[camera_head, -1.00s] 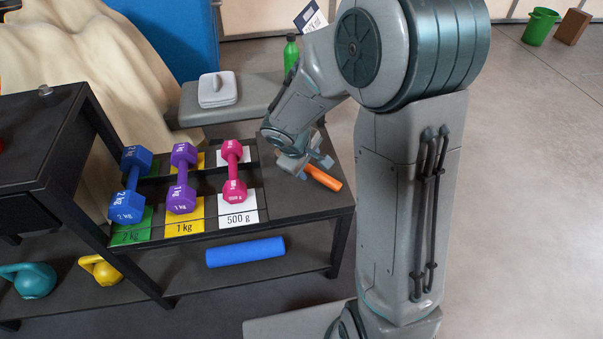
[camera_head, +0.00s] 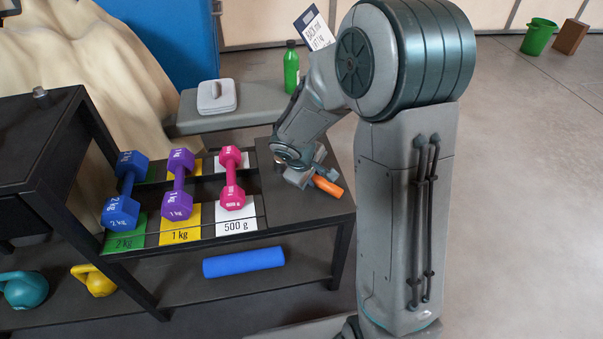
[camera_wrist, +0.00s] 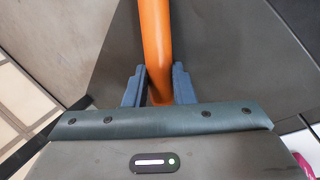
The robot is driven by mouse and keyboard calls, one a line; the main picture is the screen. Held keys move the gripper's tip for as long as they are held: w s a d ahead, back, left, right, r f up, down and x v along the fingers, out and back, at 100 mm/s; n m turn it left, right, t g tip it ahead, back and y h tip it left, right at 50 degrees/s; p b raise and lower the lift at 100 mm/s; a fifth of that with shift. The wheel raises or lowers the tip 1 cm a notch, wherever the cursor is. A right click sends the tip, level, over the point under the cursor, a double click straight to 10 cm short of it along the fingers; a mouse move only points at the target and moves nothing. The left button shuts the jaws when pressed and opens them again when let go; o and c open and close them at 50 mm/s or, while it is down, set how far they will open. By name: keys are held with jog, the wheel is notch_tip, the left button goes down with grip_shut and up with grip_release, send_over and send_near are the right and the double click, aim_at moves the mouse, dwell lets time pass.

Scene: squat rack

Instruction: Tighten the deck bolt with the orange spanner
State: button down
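The orange spanner (camera_head: 327,186) lies at the right end of the black dumbbell shelf, its handle sticking out to the right of my gripper (camera_head: 307,177). In the wrist view the orange handle (camera_wrist: 156,45) runs down between the two blue fingers of my gripper (camera_wrist: 159,80). The fingers are close on both sides of it; whether they press on it I cannot tell. The spanner's far end is hidden. A small grey stud (camera_head: 40,92), perhaps the deck bolt, stands on the black deck (camera_head: 45,125) at the left.
Blue (camera_head: 127,190), purple (camera_head: 179,185) and pink (camera_head: 231,178) dumbbells stand left of my gripper on the shelf. A grey bench (camera_head: 225,118) with a green bottle (camera_head: 291,68) is behind. A blue roller (camera_head: 243,262) lies on the lower shelf. Floor at right is open.

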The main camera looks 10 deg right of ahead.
jog(key=shift+r+p, duration=2.85)
jog(key=shift+r, duration=0.75)
jog(key=s+r+p, duration=0.6)
jog(key=s+r, duration=0.6)
jog(key=s, duration=0.3)
